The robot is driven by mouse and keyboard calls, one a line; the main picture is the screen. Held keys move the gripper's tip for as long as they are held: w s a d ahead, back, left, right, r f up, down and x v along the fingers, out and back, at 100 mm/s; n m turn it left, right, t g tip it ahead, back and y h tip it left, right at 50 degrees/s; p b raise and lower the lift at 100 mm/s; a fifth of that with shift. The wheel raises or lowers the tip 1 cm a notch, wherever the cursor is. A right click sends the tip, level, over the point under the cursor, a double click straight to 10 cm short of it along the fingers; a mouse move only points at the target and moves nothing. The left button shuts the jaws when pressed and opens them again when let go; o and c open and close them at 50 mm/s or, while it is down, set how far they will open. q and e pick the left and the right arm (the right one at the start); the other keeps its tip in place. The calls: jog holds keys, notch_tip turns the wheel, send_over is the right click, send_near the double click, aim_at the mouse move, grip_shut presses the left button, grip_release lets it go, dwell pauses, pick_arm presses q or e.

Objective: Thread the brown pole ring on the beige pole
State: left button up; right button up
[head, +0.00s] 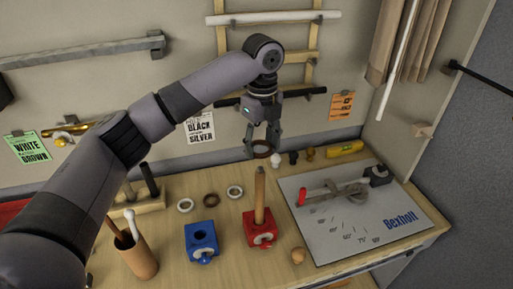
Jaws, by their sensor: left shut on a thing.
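My left gripper (262,146) comes down from above with its fingers shut on a brown ring (262,153). The ring shows between the fingertips, behind and above the tan, beige-looking pole (260,190) in the picture. The pole stands upright in a red block (260,236) on the table, and no ring is seen around it. The ring looks apart from the pole; its exact height over the table is hard to tell. A second brown ring (211,200) lies flat on the table left of the pole. My right gripper is not in view.
White rings (185,206) (236,192) lie near the second brown ring. A blue block (202,241) and a brown cup (139,260) stand to the left. A grey board (350,235) with a red-handled tool lies right. Small knobs (292,158) and a yellow item (345,148) sit behind.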

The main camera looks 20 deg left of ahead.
aim_at(262, 169)
pick_arm(q)
jog(key=shift+w+f, duration=0.25)
jog(key=shift+w, duration=0.15)
jog(key=shift+s+f, duration=0.2)
jog(key=shift+f, duration=0.6)
jog(key=shift+w+f, duration=0.1)
jog(key=shift+f, duration=3.6)
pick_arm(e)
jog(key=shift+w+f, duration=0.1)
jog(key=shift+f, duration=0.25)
pick_arm(q)
jog(key=o, duration=1)
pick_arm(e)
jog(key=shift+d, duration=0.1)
